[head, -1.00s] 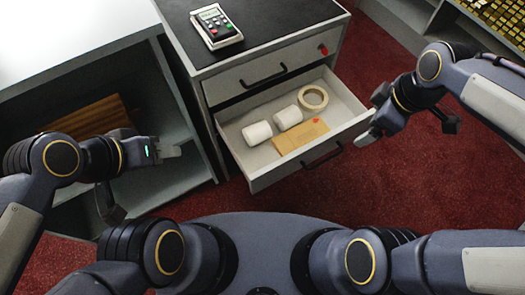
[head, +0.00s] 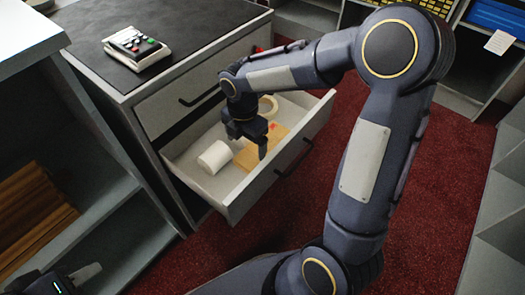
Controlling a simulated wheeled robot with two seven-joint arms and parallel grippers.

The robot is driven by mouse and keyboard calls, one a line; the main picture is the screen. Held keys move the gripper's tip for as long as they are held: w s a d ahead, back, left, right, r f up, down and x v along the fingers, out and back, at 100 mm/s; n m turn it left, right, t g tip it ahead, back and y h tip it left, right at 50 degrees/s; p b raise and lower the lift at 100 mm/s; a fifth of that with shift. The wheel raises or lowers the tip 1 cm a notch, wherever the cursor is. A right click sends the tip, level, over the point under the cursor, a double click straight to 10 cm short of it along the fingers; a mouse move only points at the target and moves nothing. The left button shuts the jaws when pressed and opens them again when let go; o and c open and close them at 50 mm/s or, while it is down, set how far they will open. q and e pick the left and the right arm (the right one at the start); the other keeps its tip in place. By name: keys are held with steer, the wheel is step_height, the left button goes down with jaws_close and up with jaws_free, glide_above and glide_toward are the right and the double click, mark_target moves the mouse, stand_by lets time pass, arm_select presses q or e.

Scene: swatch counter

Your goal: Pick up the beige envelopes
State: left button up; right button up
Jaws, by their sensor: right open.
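The beige envelopes (head: 246,159) lie flat in the open drawer (head: 226,194), with a small red mark at their far right end. My left gripper (head: 76,278) is low in the bottom left corner, far from the drawer. Only part of it shows, with one pale finger, so its opening is unclear.
A white roll (head: 215,157) lies in the drawer left of the envelopes, and a tape ring (head: 269,106) behind them. A card terminal (head: 136,47) stands on the cabinet's dark top (head: 180,22). An open shelf with brown boards (head: 33,212) is at left.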

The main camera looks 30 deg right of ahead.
mark_target(248, 161)
step_height(248, 161, down, 8)
steer(key=b, duration=0.4)
steer(key=shift+s+d+r, duration=0.1)
steer(key=shift+r, duration=0.2)
steer(key=c, duration=0.8)
steer(key=shift+r, duration=0.1)
